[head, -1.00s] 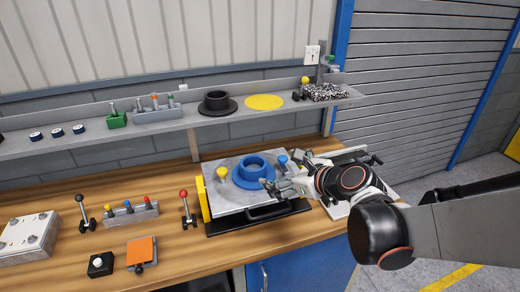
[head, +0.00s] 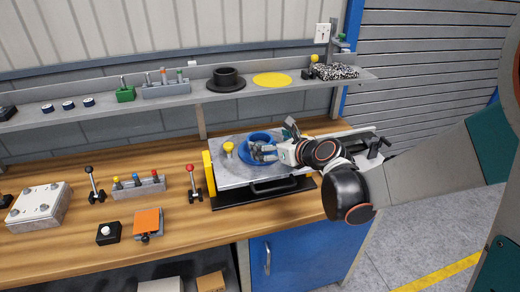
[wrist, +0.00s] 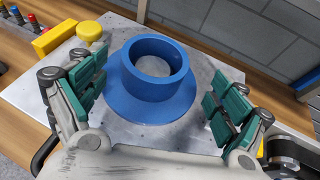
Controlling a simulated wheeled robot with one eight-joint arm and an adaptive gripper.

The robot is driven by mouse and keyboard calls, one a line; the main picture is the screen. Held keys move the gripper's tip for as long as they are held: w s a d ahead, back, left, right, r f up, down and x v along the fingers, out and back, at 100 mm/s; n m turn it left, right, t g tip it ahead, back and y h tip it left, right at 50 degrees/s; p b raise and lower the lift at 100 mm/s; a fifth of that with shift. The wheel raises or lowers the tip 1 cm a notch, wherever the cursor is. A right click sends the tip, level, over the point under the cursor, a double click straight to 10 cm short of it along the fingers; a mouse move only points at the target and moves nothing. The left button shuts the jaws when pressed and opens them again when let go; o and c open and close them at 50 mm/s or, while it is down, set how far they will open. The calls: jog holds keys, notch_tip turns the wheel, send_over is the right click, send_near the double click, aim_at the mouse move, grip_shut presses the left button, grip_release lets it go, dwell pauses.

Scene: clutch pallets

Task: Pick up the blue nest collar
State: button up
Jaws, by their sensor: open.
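The blue nest collar (wrist: 153,92) is a short ring on a wide round flange. It sits on a grey metal plate (wrist: 204,68) on the workbench. In the head view the collar (head: 257,138) is partly hidden by my gripper (head: 270,150). In the wrist view my gripper (wrist: 153,98) is open, with one teal-padded finger on each side of the collar. The fingers look apart from the ring, and nothing is held.
A yellow knob (head: 228,148) stands on the plate left of the collar, beside a yellow block (head: 209,172). A red-topped lever (head: 192,180) stands farther left. A shelf (head: 205,98) above holds a black collar (head: 226,80) and a yellow disc (head: 272,80).

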aim_at(254, 139)
jog(key=b+x, duration=0.1)
jog(key=x, duration=0.4)
jog(key=shift+s+a+r+b, duration=0.1)
jog(key=shift+a+b, duration=0.15)
jog(key=shift+b, duration=0.1)
jog(key=shift+s+r, duration=0.1)
jog(key=c, duration=1.3)
